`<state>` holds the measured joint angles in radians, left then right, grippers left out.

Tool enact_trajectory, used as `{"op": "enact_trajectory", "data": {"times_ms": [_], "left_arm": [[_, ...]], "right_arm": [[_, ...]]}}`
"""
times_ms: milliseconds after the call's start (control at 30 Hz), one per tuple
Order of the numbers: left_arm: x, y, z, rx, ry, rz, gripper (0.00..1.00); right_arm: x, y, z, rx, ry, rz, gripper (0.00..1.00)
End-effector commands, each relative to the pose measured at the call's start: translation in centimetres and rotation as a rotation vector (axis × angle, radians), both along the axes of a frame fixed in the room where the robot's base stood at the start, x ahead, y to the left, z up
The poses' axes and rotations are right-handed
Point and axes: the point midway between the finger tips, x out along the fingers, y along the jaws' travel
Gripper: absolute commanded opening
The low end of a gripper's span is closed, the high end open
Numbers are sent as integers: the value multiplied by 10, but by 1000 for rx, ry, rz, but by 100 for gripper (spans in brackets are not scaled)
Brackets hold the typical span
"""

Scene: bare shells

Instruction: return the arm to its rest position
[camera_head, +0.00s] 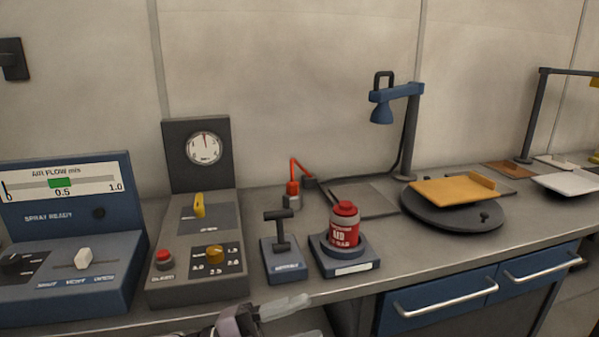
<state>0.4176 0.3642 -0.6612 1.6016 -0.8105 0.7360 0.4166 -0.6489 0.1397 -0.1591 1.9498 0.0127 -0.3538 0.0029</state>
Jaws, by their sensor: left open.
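My left gripper (306,316) shows at the bottom edge of the head view, in front of the bench front edge. One pale finger points to the right, and the rest is partly cut off by the frame. Its jaws are open and I see nothing between them. It is apart from the things on the bench. My right gripper is not in view.
On the grey bench stand a blue air flow panel (65,225), a grey gauge console (196,150), a black T-handle (280,230), a red can (344,225) on a blue base, a turntable (450,214) with an orange plate, and a blue lamp (395,105). Blue drawers (440,300) sit below.

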Motion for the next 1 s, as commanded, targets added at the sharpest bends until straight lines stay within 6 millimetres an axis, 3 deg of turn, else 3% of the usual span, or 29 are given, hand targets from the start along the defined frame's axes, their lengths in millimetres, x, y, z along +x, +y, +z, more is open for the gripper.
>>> {"op": "enact_trajectory", "data": {"times_ms": [233, 433, 567, 733, 900, 1000], "left_arm": [[11, 47, -43, -247, 353, 376, 49], [-2, 103, -114, -327, 686, 684, 49], [-32, 138, -171, -326, 923, 870, 49], [-90, 175, -235, -284, 1212, 1059, 49], [-136, 194, -269, -236, 1395, 1155, 49], [-149, 198, -277, -222, 1441, 1177, 49]], "right_arm": [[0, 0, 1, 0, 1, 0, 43], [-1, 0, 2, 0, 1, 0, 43], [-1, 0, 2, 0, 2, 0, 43], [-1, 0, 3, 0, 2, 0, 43], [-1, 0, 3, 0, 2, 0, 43], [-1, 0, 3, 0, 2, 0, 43]]}}
